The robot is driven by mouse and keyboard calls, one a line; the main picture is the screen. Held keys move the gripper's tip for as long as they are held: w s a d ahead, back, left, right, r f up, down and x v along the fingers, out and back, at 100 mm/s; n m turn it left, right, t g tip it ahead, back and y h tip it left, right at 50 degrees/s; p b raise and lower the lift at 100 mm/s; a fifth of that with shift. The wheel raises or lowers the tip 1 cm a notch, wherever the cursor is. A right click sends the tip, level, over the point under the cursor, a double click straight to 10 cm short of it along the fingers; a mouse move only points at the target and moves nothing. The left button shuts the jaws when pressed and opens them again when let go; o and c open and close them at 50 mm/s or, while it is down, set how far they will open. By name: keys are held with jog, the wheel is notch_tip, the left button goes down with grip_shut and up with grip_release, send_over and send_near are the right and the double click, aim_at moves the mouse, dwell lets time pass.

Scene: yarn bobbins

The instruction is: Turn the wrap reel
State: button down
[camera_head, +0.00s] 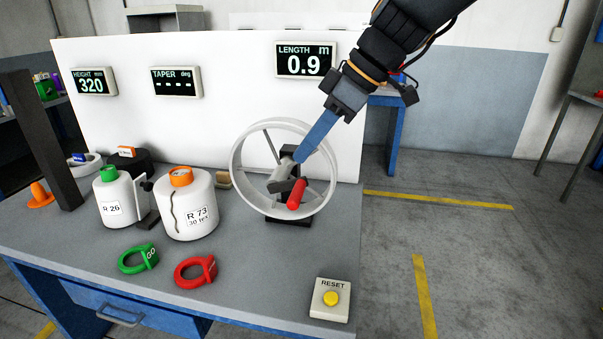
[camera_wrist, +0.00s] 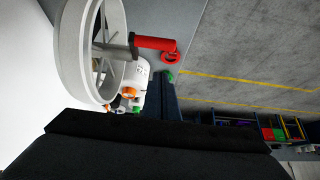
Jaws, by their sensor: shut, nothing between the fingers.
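The wrap reel (camera_head: 237,168) is a white spoked wheel on a dark stand near the right end of the bench. Its crank has a red handle (camera_head: 296,193) at the lower right of the hub, pointing towards the camera. In the wrist view the reel (camera_wrist: 70,52) is at the upper left, with the red handle (camera_wrist: 154,43) sticking out to the right. My gripper (camera_head: 301,156) has blue fingers and is shut and empty. Its tips overlap the hub area in the head view, above the handle. Whether they touch the crank cannot be told. The length display (camera_head: 306,60) reads 0.9 m.
Bobbins R 26 (camera_head: 120,203) and R 73 (camera_head: 185,222) stand left of the reel. A green ring (camera_head: 130,264), a red ring (camera_head: 190,280) and a reset box (camera_head: 330,310) lie along the front edge. A white panel (camera_head: 230,95) stands behind. Open floor lies right of the bench.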

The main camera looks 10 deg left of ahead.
aim_at(297, 194)
jog(key=p+x, duration=0.1)
jog(key=x, duration=0.2)
jog(key=shift+s+a+f, duration=0.1)
jog(key=shift+a+f, duration=0.05)
jog(key=shift+a, duration=0.05)
jog(key=shift+d+f+p, duration=0.25)
jog(key=shift+f+p, duration=0.05)
jog(key=shift+f, duration=0.7)
jog(key=shift+d+f+p, duration=0.25)
jog(key=shift+f+p, duration=0.05)
jog(key=shift+f, duration=0.7)
jog(key=shift+f, duration=0.1)
